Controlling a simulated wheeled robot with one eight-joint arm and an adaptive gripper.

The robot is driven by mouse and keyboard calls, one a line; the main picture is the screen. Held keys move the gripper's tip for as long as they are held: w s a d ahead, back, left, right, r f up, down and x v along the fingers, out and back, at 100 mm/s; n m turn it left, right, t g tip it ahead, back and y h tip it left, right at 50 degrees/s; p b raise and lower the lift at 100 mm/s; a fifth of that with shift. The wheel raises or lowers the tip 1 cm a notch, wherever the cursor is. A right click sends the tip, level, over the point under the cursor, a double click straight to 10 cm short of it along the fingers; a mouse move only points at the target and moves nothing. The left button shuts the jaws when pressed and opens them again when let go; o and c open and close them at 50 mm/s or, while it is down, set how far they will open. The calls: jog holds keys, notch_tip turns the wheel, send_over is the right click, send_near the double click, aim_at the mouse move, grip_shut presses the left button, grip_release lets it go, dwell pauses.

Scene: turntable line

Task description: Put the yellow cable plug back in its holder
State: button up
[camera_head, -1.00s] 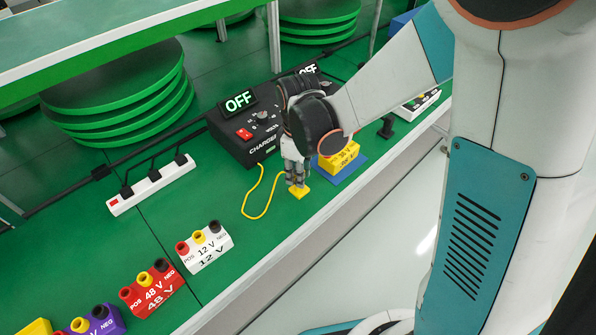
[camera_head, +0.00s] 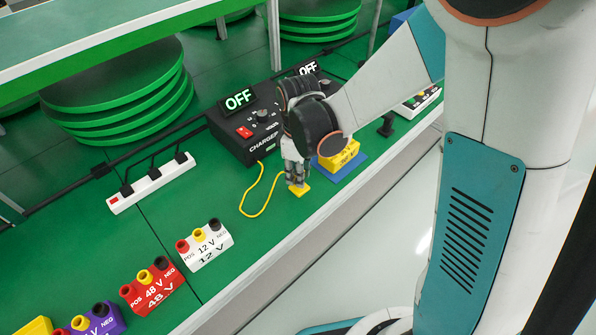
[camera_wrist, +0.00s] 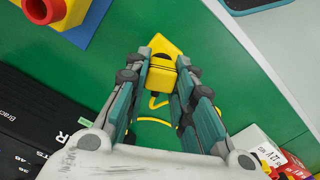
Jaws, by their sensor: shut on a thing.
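The yellow cable plug (camera_wrist: 161,80) is between the fingers of my gripper (camera_wrist: 160,88), which is shut on it. In the head view my gripper (camera_head: 296,183) points down at the green bench, close to its front edge. A flat yellow piece (camera_head: 299,192) shows at the fingertips; it also shows just beyond the plug in the wrist view (camera_wrist: 164,46). It looks like the holder, but I cannot tell whether the plug is seated in it or only touches it. The yellow cable (camera_head: 246,208) loops from the black charger (camera_head: 231,146) to the plug.
A yellow box (camera_head: 340,157) on a blue pad (camera_head: 349,169) stands close to the right of my gripper. White 12 V (camera_head: 209,254) and red 48 V (camera_head: 154,296) terminal blocks stand to the left. A white power strip (camera_head: 160,186) lies farther back. The green bench between is clear.

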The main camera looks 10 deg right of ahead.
jog(key=o, duration=1.1)
jog(key=shift+r, duration=0.1)
jog(key=shift+r+p, duration=2.75)
jog(key=shift+r, duration=0.9)
jog(key=shift+r, duration=0.1)
